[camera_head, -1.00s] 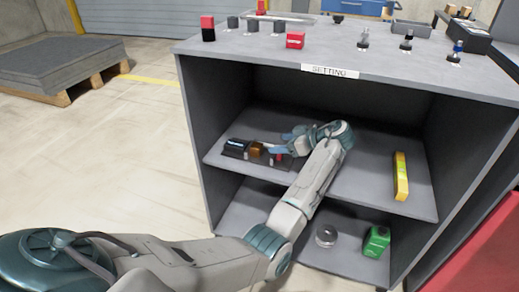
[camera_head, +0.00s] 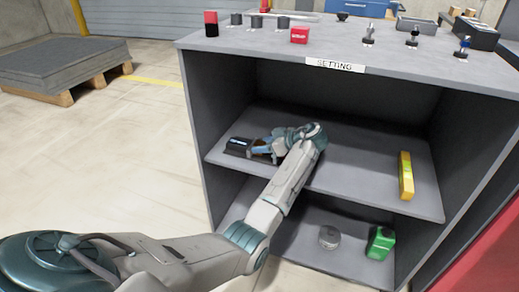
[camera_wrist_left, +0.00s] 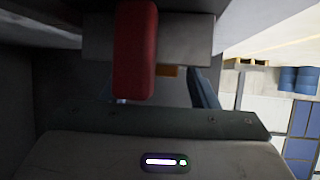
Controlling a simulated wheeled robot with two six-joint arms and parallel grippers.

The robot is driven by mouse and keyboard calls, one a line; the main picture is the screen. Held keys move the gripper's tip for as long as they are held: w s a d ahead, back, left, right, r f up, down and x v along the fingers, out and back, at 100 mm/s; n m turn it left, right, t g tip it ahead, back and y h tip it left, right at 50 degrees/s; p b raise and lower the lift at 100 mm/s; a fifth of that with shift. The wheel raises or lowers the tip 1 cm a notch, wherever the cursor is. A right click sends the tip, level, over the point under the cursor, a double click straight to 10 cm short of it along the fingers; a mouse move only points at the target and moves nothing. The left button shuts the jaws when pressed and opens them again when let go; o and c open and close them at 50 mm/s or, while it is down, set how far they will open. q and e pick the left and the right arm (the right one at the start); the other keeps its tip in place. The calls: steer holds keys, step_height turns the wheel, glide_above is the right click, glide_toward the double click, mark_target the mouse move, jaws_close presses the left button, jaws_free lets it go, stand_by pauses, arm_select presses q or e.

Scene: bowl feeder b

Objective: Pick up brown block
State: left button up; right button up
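The brown block (camera_head: 259,151) sits in a dark tray on the middle shelf of the grey cabinet, mostly hidden by my left gripper in the head view. In the left wrist view only a small orange-brown part of the block (camera_wrist_left: 167,71) shows, beyond the gripper. My left gripper (camera_head: 263,147) is at the block, reaching in from the right. In the left wrist view its blue finger (camera_wrist_left: 203,90) stands to the right and the other is mostly hidden behind a red block (camera_wrist_left: 135,50). The fingers look spread apart. My right gripper is out of view.
A black block (camera_head: 239,143) lies at the tray's left end. A yellow item (camera_head: 405,176) stands at the shelf's right. A green item (camera_head: 380,243) and a grey round part (camera_head: 329,236) are on the lower shelf. The cabinet top (camera_head: 400,62) lies above my arm.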

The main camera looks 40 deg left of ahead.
arm_select(q)
steer(key=c, duration=0.9)
steer(key=shift+c, duration=0.3)
steer(key=shift+r, duration=0.15)
